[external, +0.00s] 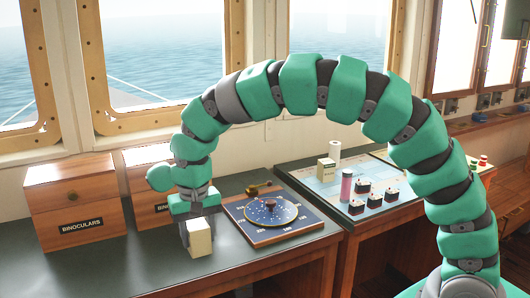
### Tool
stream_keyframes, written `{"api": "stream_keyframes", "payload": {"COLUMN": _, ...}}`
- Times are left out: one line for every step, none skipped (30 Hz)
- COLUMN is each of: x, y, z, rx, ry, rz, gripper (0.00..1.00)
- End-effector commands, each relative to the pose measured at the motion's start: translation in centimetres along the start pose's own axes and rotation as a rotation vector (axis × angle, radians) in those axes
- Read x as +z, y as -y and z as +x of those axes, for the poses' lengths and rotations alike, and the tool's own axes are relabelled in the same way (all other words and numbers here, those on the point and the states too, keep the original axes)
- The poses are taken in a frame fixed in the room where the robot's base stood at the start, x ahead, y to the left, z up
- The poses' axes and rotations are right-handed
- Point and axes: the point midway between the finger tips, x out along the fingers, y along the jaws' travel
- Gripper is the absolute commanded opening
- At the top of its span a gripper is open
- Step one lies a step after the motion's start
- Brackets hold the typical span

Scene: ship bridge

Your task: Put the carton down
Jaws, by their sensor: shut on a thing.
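A cream carton (200,240) is at the end of my arm, at the left of the desk. My gripper (199,226) is shut on it from above, with a dark finger along its left side. The carton looks upright, close to the dark green desktop (165,262). I cannot tell whether its bottom touches the desk.
Two wooden binoculars boxes (77,208) (150,190) stand behind and left. A blue dial board (268,216) lies just right of the carton. A chart (335,183) farther right holds another box (326,170), a pink cylinder (346,186) and several small dark-and-white blocks (375,201). The front left desktop is clear.

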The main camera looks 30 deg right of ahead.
Motion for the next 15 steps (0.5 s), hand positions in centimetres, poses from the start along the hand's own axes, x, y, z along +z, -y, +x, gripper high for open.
{"api": "stream_keyframes", "payload": {"x": 1.1, "y": 0.8, "z": 0.2, "rx": 0.003, "ry": 0.0, "rz": -0.007, "gripper": 0.21}}
{"api": "stream_keyframes", "payload": {"x": 1.6, "y": 1.1, "z": 0.4, "rx": 0.005, "ry": -0.001, "rz": -0.008, "gripper": 0.21}}
{"api": "stream_keyframes", "payload": {"x": 2.2, "y": 1.4, "z": 0.7, "rx": 0.007, "ry": -0.001, "rz": -0.009, "gripper": 0.21}}
{"api": "stream_keyframes", "payload": {"x": 2.6, "y": 1.6, "z": 0.8, "rx": 0.008, "ry": -0.002, "rz": -0.01, "gripper": 0.21}}
{"api": "stream_keyframes", "payload": {"x": 2.9, "y": 1.8, "z": 1.0, "rx": 0.008, "ry": -0.002, "rz": -0.01, "gripper": 0.21}}
{"api": "stream_keyframes", "payload": {"x": 3.1, "y": 2.0, "z": 1.1, "rx": 0.008, "ry": -0.003, "rz": -0.009, "gripper": 0.21}}
{"api": "stream_keyframes", "payload": {"x": 3.3, "y": 2.1, "z": 1.2, "rx": 0.008, "ry": -0.003, "rz": -0.009, "gripper": 0.21}}
{"api": "stream_keyframes", "payload": {"x": 3.4, "y": 2.1, "z": 1.2, "rx": 0.008, "ry": -0.004, "rz": -0.009, "gripper": 0.21}}
{"api": "stream_keyframes", "payload": {"x": 3.4, "y": 2.2, "z": 1.3, "rx": 0.008, "ry": -0.004, "rz": -0.009, "gripper": 0.21}}
{"api": "stream_keyframes", "payload": {"x": 3.4, "y": 2.2, "z": 1.3, "rx": 0.008, "ry": -0.005, "rz": -0.009, "gripper": 0.21}}
{"api": "stream_keyframes", "payload": {"x": 3.4, "y": 2.2, "z": 1.3, "rx": 0.007, "ry": -0.005, "rz": -0.009, "gripper": 0.21}}
{"api": "stream_keyframes", "payload": {"x": 3.4, "y": 2.2, "z": 1.3, "rx": 0.007, "ry": -0.005, "rz": -0.009, "gripper": 0.21}}
{"api": "stream_keyframes", "payload": {"x": 3.4, "y": 2.3, "z": 1.3, "rx": 0.007, "ry": -0.005, "rz": -0.009, "gripper": 0.21}}
{"api": "stream_keyframes", "payload": {"x": 3.3, "y": 2.4, "z": 1.3, "rx": 0.007, "ry": -0.005, "rz": -0.009, "gripper": 0.21}}
{"api": "stream_keyframes", "payload": {"x": 3.1, "y": 2.5, "z": 1.3, "rx": 0.006, "ry": -0.005, "rz": -0.01, "gripper": 0.21}}
